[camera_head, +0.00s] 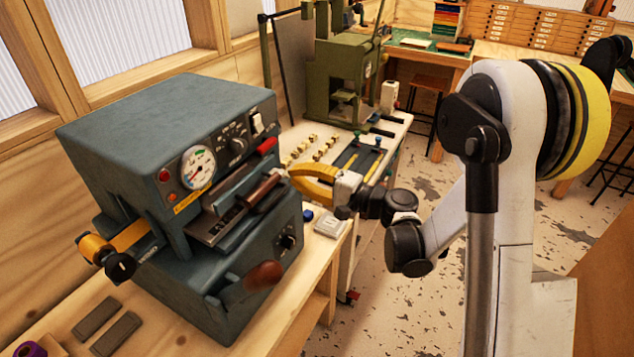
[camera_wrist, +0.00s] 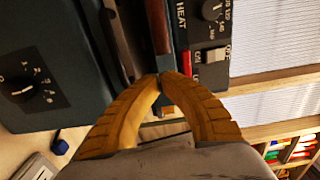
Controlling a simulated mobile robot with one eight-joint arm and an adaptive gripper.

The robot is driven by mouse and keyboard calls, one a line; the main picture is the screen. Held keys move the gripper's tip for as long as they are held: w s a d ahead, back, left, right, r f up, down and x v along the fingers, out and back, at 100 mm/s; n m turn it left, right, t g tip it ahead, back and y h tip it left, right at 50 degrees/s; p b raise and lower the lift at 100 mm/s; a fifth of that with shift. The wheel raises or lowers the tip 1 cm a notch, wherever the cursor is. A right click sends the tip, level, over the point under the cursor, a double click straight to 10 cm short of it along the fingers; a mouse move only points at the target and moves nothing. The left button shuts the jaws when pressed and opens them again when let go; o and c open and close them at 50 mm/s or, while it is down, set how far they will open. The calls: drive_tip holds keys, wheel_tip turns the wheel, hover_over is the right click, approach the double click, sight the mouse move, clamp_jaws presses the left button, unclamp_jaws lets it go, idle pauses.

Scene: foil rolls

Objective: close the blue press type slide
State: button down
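The blue press (camera_head: 165,120) is a blue-grey box-shaped machine on the wooden bench at the left. Its slide (camera_head: 212,230) sticks out of the front slot as a dark metal plate, with a brown bar handle (camera_head: 256,194) along its front. My gripper (camera_head: 290,172) has yellow fingers and is beside the handle's right end, close to the press front. In the wrist view the fingertips of my gripper (camera_wrist: 162,77) meet with nothing visible between them. The brown handle (camera_wrist: 158,28) shows just beyond the tips; whether they touch it is unclear.
A small light box (camera_head: 330,226) lies on the bench. A green machine (camera_head: 345,75) stands behind. Open floor lies to the right.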

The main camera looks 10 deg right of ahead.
sight(274, 166)
drive_tip(key=shift+b+x, duration=0.35)
drive_tip(key=shift+x, duration=2.05)
drive_tip(key=shift+w+d, duration=0.1)
drive_tip(key=x, duration=0.5)
drive_tip(key=shift+d, duration=0.1)
